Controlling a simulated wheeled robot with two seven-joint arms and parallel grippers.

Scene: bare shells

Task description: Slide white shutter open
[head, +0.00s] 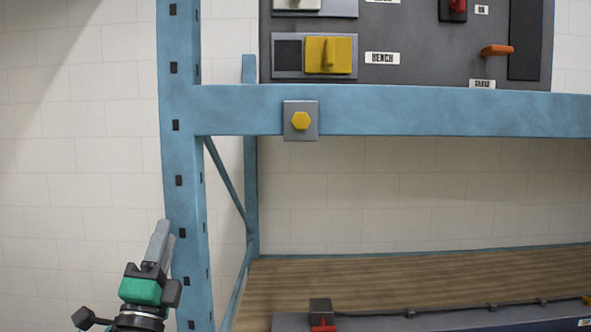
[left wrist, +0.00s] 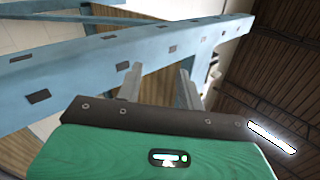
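A white piece (head: 298,4) on a grey plate is cut off by the top edge of the head view, at the upper left of a dark panel. It looks like the white shutter, but most of it and its label are out of frame. My left gripper (head: 160,238) is low at the left, in front of the blue rack post and well below the panel. In the left wrist view its two fingers (left wrist: 160,85) stand apart with nothing between them. My right gripper is not in view.
Below the white piece sits a yellow shutter (head: 342,55) labelled BENCH. An orange handle (head: 497,50) and a red switch (head: 457,5) are farther right. A blue beam (head: 420,110) with a yellow bolt (head: 301,121) runs under the panel; the blue post (head: 182,150) stands beside my gripper.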

